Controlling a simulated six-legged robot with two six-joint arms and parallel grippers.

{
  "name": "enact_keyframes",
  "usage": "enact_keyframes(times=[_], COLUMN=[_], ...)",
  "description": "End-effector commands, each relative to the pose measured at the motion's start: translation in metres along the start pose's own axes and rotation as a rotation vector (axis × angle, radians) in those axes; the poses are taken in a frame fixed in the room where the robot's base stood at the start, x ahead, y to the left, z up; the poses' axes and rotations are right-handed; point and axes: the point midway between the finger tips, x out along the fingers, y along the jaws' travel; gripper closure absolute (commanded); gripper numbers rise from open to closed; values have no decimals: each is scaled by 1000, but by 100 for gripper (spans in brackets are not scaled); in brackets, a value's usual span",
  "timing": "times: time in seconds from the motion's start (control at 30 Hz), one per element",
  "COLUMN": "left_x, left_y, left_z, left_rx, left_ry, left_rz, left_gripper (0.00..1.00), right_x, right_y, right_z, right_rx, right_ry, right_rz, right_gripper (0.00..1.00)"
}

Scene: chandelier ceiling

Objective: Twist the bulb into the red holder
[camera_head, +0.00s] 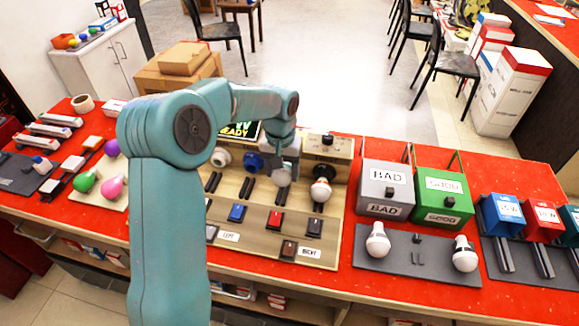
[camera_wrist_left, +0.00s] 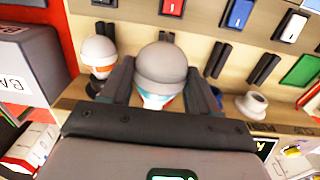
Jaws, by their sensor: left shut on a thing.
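My left gripper (camera_head: 284,172) comes down over the middle of the sloped beige panel (camera_head: 246,200). It is shut on a white bulb (camera_wrist_left: 160,70), which sits between the fingers in the left wrist view. The bulb's dome also shows below the gripper in the head view (camera_head: 281,179). A teal and orange-red band shows at the bulb's lower end. The red holder is not clearly seen, so I cannot tell if the bulb is seated. A second white bulb (camera_head: 320,192) with an orange-red band stands in a socket to the right. My right gripper is not in view.
A blue holder (camera_head: 253,161) and a white holder (camera_head: 221,158) are left of the gripper. Rocker switches, one red (camera_head: 275,220), line the panel's front. Grey BAD (camera_head: 384,190) and green GOOD (camera_head: 443,196) boxes stand right. Two loose bulbs rest on a grey mat (camera_head: 405,262).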

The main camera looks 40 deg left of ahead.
Motion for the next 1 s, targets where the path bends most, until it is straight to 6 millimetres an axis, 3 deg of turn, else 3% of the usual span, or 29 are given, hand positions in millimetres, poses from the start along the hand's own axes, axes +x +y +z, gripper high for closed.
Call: enact_keyframes(times=[0.37,0.8,1.0], left_x=[13,65,80], left_y=[-8,-11,-12], left_z=[1,0,0], left_rx=[-24,-22,-22], left_ry=[0,-1,1], left_rz=[4,4,4], left_gripper=[69,69,69], right_x=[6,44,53], right_y=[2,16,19], right_z=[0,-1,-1], right_rx=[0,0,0], right_ry=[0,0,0], right_rz=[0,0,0], right_gripper=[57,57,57])
